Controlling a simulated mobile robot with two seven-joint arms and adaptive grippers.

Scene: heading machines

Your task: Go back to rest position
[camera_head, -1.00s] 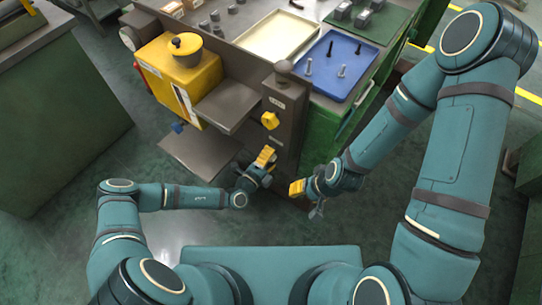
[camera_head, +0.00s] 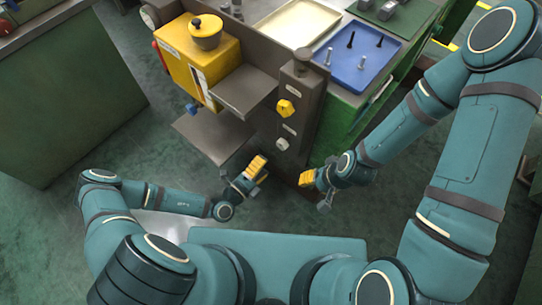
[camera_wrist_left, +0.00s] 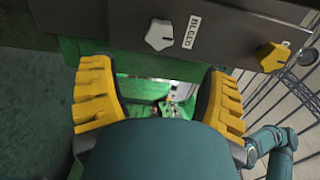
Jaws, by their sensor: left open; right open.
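My left gripper (camera_head: 250,175) is in front of the machine's lower right post in the head view, its yellow fingers empty. In the left wrist view my left gripper (camera_wrist_left: 160,95) has its two yellow-padded fingers spread wide apart with nothing between them. My right gripper (camera_head: 317,188) is to the right of the left one in the head view, low beside the post and apart from it. It appears empty. Both arms are bent in front of my teal base.
The machine's grey post (camera_head: 300,100) has a yellow knob (camera_head: 285,108) and a pale knob (camera_head: 282,143). A yellow box (camera_head: 195,60) sits on the machine. A blue tray (camera_head: 357,55) holds bolts; a cream tray (camera_head: 297,25) is beside it. A green cabinet (camera_head: 70,100) stands left. Floor between is clear.

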